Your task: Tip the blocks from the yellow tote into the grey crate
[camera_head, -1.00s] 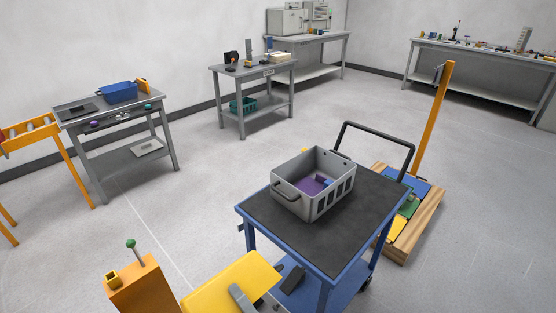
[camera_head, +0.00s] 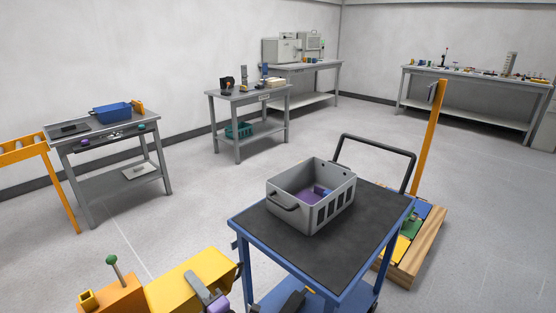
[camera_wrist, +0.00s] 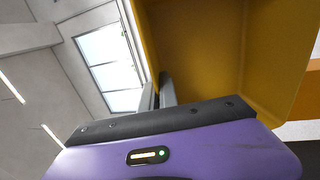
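The grey crate (camera_head: 330,216) stands upright on the blue cart's dark top. A purple block (camera_head: 309,196) and a blue block (camera_head: 320,190) show inside it. The yellow tote (camera_head: 178,282) is at the bottom edge of the head view, left of the cart, with an outer face towards the camera. My gripper (camera_head: 200,285) is at its right end, partly cut off by the frame. In the wrist view, my gripper (camera_wrist: 163,92) is shut on the tote's wall. The tote's inner surface (camera_wrist: 225,60) fills the upper right; no blocks show on the visible part.
The blue cart (camera_head: 275,248) has a black push handle (camera_head: 380,142) behind the crate. A pallet with an orange post (camera_head: 428,140) stands to its right. An orange box with a green knob (camera_head: 112,260) is left of the tote. Open floor lies between cart and benches.

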